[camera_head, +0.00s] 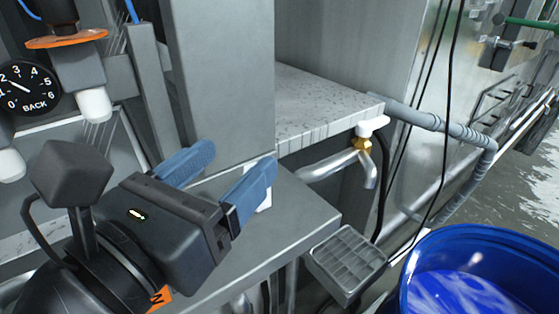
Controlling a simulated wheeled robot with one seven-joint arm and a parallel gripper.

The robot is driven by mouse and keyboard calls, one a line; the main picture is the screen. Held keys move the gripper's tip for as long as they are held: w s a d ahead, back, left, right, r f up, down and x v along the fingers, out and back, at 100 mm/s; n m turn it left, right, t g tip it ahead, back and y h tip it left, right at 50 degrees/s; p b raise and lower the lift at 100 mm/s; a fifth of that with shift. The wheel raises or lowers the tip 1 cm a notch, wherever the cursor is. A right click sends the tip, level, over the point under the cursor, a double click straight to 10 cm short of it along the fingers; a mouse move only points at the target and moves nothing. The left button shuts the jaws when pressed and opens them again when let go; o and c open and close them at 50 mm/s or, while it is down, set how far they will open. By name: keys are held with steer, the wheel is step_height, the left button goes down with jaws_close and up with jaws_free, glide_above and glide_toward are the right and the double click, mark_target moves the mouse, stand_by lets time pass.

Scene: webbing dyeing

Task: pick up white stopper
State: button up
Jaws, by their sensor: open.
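A small white piece, which looks like the white stopper (266,202), stands on the grey metal ledge (310,215). It is partly hidden behind the right blue finger of my gripper (238,163), with only its edges showing. My gripper is open, its two blue fingers spread and pointing up and right over the ledge. I see nothing held between them. I cannot tell whether the right finger touches the white piece.
A grey metal column (222,80) rises just beyond the fingers. A pale stone-like slab (325,108) and a brass tap with a white handle (372,126) are to the right. A blue tub (480,245) stands lower right. A dial (27,88) and white-tipped fittings (95,104) are at left.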

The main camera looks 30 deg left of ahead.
steer(key=a, duration=0.1)
glide_toward(267, 204)
steer(key=shift+y, duration=0.3)
steer(key=w+r, duration=0.1)
steer(key=w+a+r, duration=0.1)
steer(key=r, duration=0.1)
steer(key=w+a+r, duration=0.1)
steer(key=shift+w+r, duration=0.15)
steer(key=shift+r, duration=0.05)
steer(key=shift+w+a+p, duration=0.15)
steer(key=shift+w+p, duration=0.2)
steer(key=shift+w, duration=1.3)
steer(key=shift+w+a+p, duration=0.15)
steer(key=shift+w+p, duration=0.2)
steer(key=shift+w, duration=1.35)
steer(key=shift+c, duration=0.4)
steer(key=c, duration=1)
